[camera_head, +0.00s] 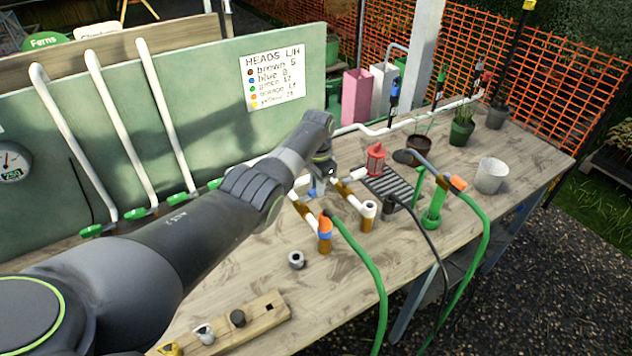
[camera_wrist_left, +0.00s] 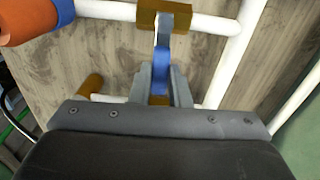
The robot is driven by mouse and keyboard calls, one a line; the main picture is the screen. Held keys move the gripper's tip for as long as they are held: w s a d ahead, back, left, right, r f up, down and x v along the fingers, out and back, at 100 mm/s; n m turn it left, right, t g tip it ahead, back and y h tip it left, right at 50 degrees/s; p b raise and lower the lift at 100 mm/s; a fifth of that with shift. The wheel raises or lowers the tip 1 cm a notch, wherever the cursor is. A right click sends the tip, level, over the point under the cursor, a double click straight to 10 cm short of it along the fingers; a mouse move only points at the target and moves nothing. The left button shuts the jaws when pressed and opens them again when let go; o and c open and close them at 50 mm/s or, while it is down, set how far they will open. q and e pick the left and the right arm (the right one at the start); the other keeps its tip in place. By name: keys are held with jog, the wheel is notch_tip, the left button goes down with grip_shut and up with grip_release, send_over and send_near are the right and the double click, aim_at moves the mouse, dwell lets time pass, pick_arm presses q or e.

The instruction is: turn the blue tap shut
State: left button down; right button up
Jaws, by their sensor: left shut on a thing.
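The blue tap (camera_wrist_left: 162,57) is a small lever in line with a brown fitting (camera_wrist_left: 176,18) on a white pipe, seen in the left wrist view. My left gripper (camera_wrist_left: 162,80) is shut on the blue tap, one grey finger on each side of it. In the head view my left gripper (camera_head: 325,178) is above the white pipework in the middle of the bench, and a little blue of the tap (camera_head: 312,191) shows there. The rest of the tap is hidden by the gripper. My right gripper does not show.
A green hose with an orange connector (camera_head: 325,224) joins the pipework close to my gripper. A red lantern-shaped thing (camera_head: 376,160), a black rack (camera_head: 398,188) and a white pot (camera_head: 491,176) stand to the right. The bench front (camera_head: 340,285) is mostly clear.

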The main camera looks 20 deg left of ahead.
pick_arm(q)
jog(key=shift+d+m, duration=0.15)
jog(key=shift+m, duration=0.25)
jog(key=c, duration=1.4)
grip_release()
jog(key=shift+o, duration=0.2)
jog(key=shift+r, duration=0.1)
jog(key=shift+r, duration=0.25)
notch_tip(320, 180, up, 17)
jog(key=b, duration=0.1)
jog(key=shift+b, duration=0.35)
jog(key=shift+f, duration=0.15)
